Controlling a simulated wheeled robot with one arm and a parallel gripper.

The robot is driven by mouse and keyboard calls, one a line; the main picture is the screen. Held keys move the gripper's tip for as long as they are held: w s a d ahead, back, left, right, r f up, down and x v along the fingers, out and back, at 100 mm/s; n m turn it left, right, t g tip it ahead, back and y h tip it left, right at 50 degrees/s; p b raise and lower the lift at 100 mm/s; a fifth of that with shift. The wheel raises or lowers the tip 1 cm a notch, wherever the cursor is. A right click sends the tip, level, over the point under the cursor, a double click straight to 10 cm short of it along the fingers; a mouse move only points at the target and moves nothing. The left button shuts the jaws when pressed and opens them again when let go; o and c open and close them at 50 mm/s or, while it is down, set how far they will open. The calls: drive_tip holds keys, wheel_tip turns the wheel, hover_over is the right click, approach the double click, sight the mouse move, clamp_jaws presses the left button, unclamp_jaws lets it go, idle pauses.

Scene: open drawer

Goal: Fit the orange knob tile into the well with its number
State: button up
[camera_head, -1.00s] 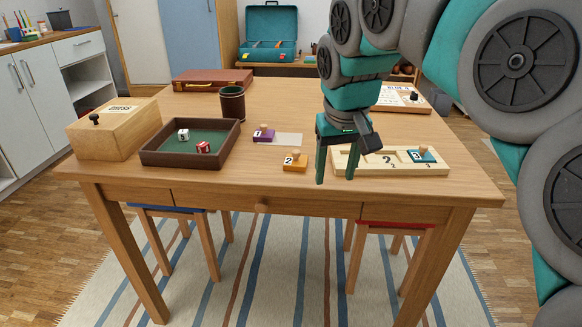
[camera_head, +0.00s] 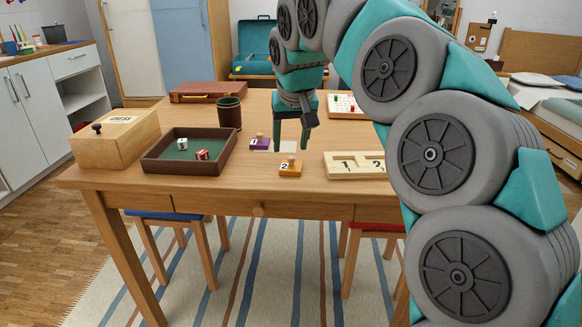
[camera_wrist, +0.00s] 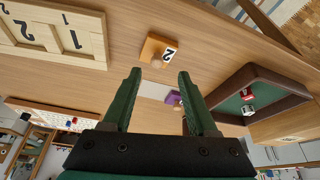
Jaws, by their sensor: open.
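The orange knob tile (camera_head: 290,170), marked 2, lies flat on the table near the front edge, with its knob up. It also shows beyond my fingertips in the wrist view (camera_wrist: 158,49). The pale wooden board (camera_head: 345,173) lies to its right, with wells marked 1 and 2 showing empty; my arm hides its right end. The board also shows at upper left in the wrist view (camera_wrist: 93,38). My gripper (camera_head: 291,149) is open and empty, pointing down above the table. In the wrist view its fingertips (camera_wrist: 160,74) are apart from the tile.
A purple knob tile (camera_head: 259,144), marked 1, lies behind and left of the orange one, beside a pale card. A dark tray (camera_head: 150,163) with dice, a brown cup (camera_head: 229,113) and a chess box (camera_head: 115,140) stand left. Bare tabletop surrounds the orange tile.

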sight(291, 158)
drive_tip(key=x, duration=0.4)
drive_tip(key=shift+d+f, duration=0.25)
drive_tip(key=shift+c, duration=0.4)
clamp_jaws()
